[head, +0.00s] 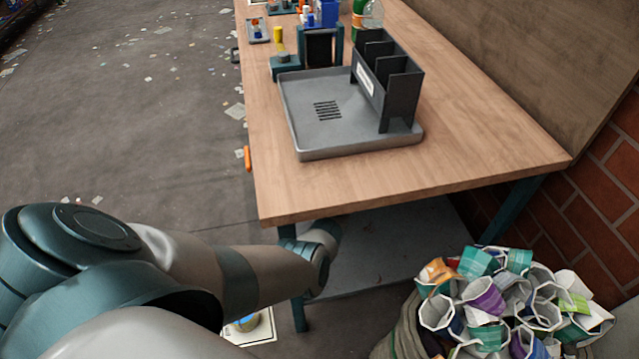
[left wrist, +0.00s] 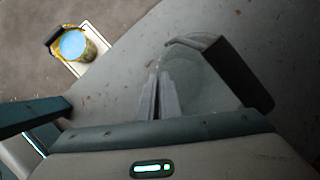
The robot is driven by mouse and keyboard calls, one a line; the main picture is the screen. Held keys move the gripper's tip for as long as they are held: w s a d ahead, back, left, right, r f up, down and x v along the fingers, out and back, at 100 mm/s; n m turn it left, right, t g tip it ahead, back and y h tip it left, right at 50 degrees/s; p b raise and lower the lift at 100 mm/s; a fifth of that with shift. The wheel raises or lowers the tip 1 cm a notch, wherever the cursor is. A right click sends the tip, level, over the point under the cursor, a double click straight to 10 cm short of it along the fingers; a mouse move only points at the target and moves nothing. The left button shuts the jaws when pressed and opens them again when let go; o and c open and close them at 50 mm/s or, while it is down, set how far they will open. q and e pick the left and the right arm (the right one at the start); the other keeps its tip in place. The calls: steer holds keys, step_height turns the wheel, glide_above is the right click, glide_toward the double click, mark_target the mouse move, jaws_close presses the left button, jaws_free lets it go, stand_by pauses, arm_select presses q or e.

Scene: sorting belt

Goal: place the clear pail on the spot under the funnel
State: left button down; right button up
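In the left wrist view a see-through round container with a black block-like part on its right, which looks like the clear pail (left wrist: 198,82), is close in front of my left gripper (left wrist: 160,80). The two grey fingers are nearly together with a thin gap, at the pail's left edge, and seem closed on its wall. In the head view my left arm reaches down to the table's front leg; its gripper and the clear pail are hidden there. My right gripper is not in view. I cannot make out a funnel or the spot under it.
A yellow container with a blue top (left wrist: 76,46) stands on a white-edged mat (left wrist: 98,62) on the floor. The wooden table (head: 460,170) carries a grey tray (head: 300,125) and black divider (head: 400,95). Below it is a grey shelf (head: 400,245). A sack of crushed cups (head: 400,335) stands right.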

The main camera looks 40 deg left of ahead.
arm_select(q)
steer(key=shift+f, duration=0.15)
steer(key=c, duration=2)
jaws_free()
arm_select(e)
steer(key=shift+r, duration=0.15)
arm_select(q)
steer(key=shift+d, duration=0.1)
